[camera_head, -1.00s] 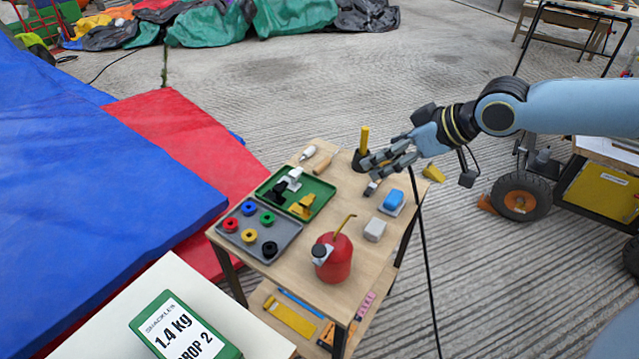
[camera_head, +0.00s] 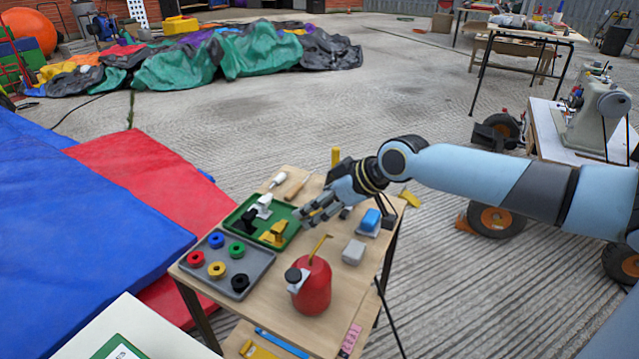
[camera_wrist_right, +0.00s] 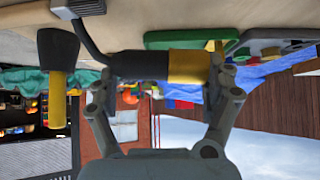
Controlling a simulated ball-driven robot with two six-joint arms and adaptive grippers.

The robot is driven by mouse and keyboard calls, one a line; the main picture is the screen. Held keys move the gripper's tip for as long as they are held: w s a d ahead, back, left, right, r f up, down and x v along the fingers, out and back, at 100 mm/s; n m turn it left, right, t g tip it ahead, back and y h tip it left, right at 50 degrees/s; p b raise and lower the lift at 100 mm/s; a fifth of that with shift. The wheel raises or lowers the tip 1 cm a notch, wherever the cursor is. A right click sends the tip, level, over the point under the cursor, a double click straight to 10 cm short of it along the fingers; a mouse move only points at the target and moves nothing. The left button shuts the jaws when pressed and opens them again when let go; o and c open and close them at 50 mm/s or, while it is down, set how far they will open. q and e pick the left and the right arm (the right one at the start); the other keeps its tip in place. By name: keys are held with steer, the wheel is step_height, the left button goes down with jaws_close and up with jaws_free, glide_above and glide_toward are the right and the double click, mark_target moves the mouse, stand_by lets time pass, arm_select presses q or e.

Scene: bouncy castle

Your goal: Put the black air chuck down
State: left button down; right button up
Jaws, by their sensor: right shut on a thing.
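My right gripper (camera_head: 308,216) is low over the wooden table, just right of the green tray (camera_head: 237,205). In the right wrist view the gripper (camera_wrist_right: 165,85) is shut on the black air chuck (camera_wrist_right: 140,66), a dark cylinder with a yellow sleeve, lying crosswise between the fingers. A thin black hose runs from it to a small grey block (camera_wrist_right: 78,8). In the head view the hand hides the chuck. Whether it touches the tabletop I cannot tell. My left gripper is out of view.
The green tray holds white, black and yellow pieces. A grey tray (camera_head: 262,262) holds coloured rings. A red can (camera_head: 313,288), a pale grey block (camera_head: 354,252), a blue-topped block (camera_head: 369,220) and a yellow post (camera_head: 335,158) stand nearby. Bare wood shows at the table's front right.

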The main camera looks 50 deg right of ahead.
steer(key=shift+f+b, duration=0.75)
steer(key=shift+f, duration=1.25)
steer(key=o, duration=1.2)
steer(key=shift+r, duration=0.1)
steer(key=shift+c, duration=0.2)
